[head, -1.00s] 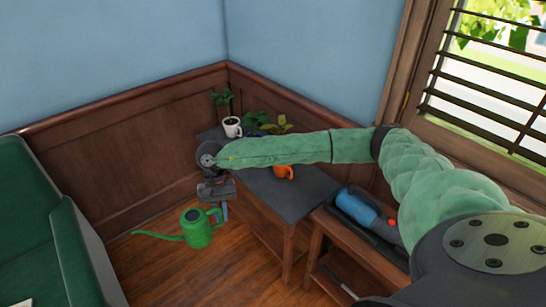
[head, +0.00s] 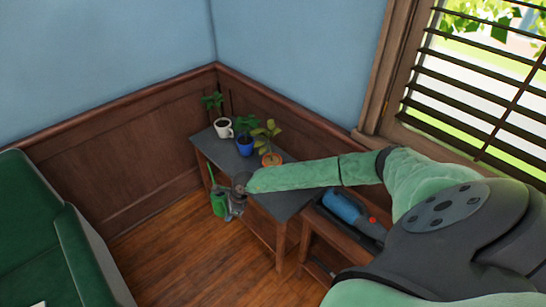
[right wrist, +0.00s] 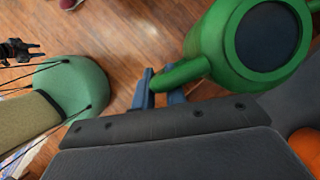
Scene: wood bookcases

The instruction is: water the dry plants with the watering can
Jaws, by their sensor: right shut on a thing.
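My right gripper (head: 232,210) is shut on the handle of the green watering can (head: 218,204), low beside the left front of the dark-topped shelf. The can is partly hidden by the gripper; its thin spout reaches up along the shelf. In the right wrist view the blue fingers (right wrist: 159,88) close around the handle of the can (right wrist: 212,50). On the shelf top stand a white mug with a green plant (head: 223,128), a blue pot with a green plant (head: 244,145) and an orange pot (head: 271,159) with a yellowish-green plant.
The grey shelf top (head: 284,200) is clear toward its front. A lower wooden stand at right holds a blue and black object (head: 345,207). A green armchair (head: 45,225) stands at left. Wood floor (head: 165,250) is open between them.

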